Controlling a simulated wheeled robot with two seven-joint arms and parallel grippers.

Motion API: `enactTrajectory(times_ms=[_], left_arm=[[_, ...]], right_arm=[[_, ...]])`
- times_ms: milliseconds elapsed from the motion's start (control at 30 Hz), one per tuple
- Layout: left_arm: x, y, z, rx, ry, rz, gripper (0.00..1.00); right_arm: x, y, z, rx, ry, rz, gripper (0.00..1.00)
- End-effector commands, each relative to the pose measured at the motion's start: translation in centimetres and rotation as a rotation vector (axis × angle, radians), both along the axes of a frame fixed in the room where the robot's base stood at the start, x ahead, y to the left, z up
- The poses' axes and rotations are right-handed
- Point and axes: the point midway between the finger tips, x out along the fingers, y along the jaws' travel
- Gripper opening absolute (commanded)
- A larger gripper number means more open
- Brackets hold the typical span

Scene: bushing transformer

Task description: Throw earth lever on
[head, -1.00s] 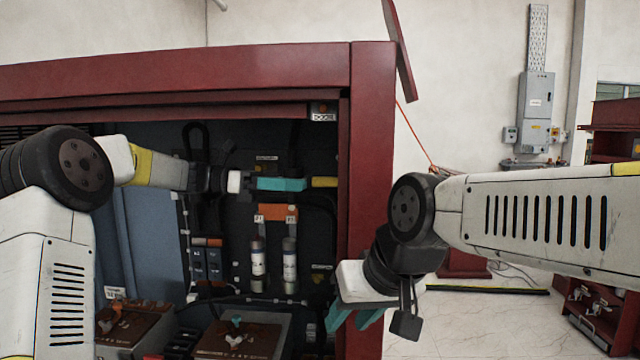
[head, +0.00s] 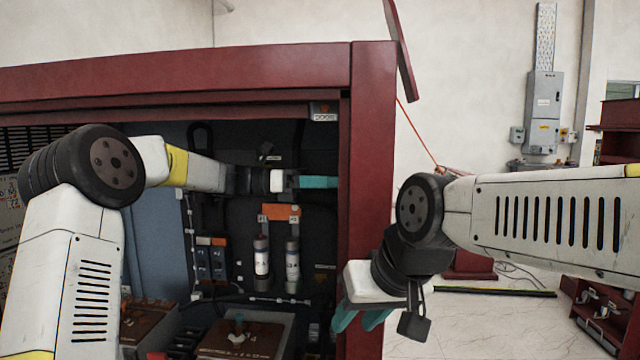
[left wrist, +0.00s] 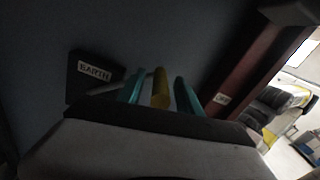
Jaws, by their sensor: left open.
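The earth lever's yellow handle (left wrist: 160,88) shows in the left wrist view, next to a dark plate labelled EARTH (left wrist: 95,73). My left gripper (left wrist: 159,92) is open, with one teal finger on each side of the handle. Whether the fingers touch it I cannot tell. In the head view my left gripper (head: 318,182) reaches into the red cabinet (head: 371,150), by its right post; the handle is hidden there. My right gripper (head: 358,318) hangs outside in front of that post, its teal fingers apart and empty.
An OFF label (left wrist: 222,98) is right of the handle in the left wrist view. Two upright fuses (head: 292,262) under an orange block (head: 278,212) stand below my left gripper. Brown-topped units (head: 240,335) fill the cabinet bottom.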

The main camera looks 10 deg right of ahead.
Motion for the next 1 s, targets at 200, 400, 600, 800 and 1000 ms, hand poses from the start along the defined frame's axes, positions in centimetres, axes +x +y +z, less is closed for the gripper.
enactTrajectory(times_ms=[200,400,600,800,1000], left_arm=[[-0.01,0.00,0.01,0.000,0.000,0.000,0.34],[0.00,0.01,0.01,0.000,0.000,0.000,0.00],[0.00,0.03,0.01,0.000,0.000,0.000,0.00],[0.01,0.03,0.01,0.000,0.000,0.000,0.00],[0.01,0.04,0.01,0.000,0.000,0.000,0.00]], right_arm=[[0.00,0.00,0.00,0.000,0.000,0.000,0.36],[0.00,0.00,0.00,0.000,0.000,0.000,0.36],[0.00,0.00,0.00,0.000,0.000,0.000,0.36],[0.00,0.00,0.00,0.000,0.000,0.000,0.36],[0.00,0.00,0.00,0.000,0.000,0.000,0.36]])
